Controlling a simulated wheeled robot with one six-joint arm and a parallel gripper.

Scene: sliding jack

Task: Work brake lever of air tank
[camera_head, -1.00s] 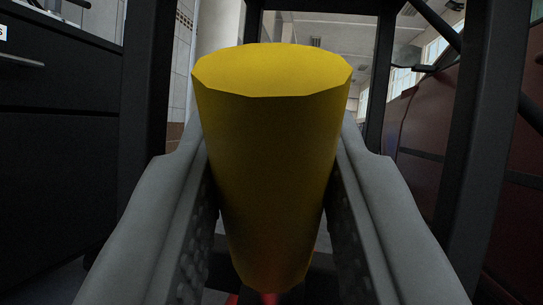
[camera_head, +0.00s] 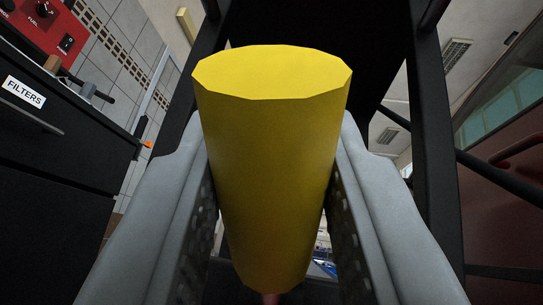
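A yellow tapered knob (camera_head: 270,165), which looks like the grip of the brake lever, fills the middle of the head camera view. A small reddish piece (camera_head: 271,298) shows just below the narrow end; the rest of the lever is hidden behind the knob. I cannot make out the air tank.
Black frame posts (camera_head: 437,150) stand close behind the knob on both sides. A dark cabinet with a FILTERS label (camera_head: 24,91) is at left, with a red control panel (camera_head: 48,25) above it. A dark red body (camera_head: 500,210) is at right.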

